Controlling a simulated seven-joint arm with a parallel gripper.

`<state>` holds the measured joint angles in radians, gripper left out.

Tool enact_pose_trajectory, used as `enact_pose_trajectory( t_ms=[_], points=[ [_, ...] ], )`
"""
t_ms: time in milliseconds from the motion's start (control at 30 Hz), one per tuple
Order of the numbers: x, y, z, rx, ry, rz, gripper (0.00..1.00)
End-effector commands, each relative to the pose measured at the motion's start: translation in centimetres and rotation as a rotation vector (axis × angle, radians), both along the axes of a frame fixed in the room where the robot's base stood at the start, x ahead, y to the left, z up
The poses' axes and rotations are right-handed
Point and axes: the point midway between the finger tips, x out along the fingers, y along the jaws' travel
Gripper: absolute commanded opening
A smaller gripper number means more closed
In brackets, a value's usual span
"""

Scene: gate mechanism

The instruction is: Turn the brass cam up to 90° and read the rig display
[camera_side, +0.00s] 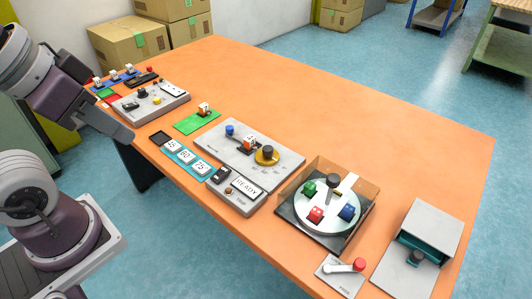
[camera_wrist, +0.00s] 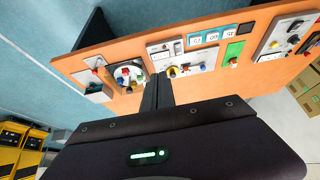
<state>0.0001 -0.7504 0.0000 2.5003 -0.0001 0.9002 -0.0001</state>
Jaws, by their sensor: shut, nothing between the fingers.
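The brass cam (camera_side: 267,157), a gold disc with a dark knob on top, sits at the right end of a grey plate (camera_side: 232,148) on the orange table. A white-and-orange block (camera_side: 249,141) and a blue knob (camera_side: 230,130) are to its left. The rig display (camera_side: 246,187) in front reads "READY". My gripper (camera_side: 129,137) is shut and empty, over the table's left front edge, well apart from the cam. In the wrist view, the cam (camera_wrist: 172,71) is partly behind my fingertips (camera_wrist: 165,78). Its exact angle is too small to read.
Number cards (camera_side: 186,156) lie on a blue strip at the front edge. A turntable with coloured blocks (camera_side: 326,217), a red-knobbed lever (camera_side: 358,265) and a grey box (camera_side: 433,230) stand to the right. The table's back half is clear.

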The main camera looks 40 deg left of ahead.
Motion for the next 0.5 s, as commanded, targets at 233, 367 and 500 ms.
enact_pose_trajectory(
  t_ms=[233,367,500],
  points=[
    [0.0,0.0,0.0,0.000,0.000,0.001,0.08],
    [2.7,-0.2,1.3,-0.072,0.043,0.079,0.33],
    [11.3,-0.1,2.7,-0.247,0.164,0.345,0.52]
  ],
)
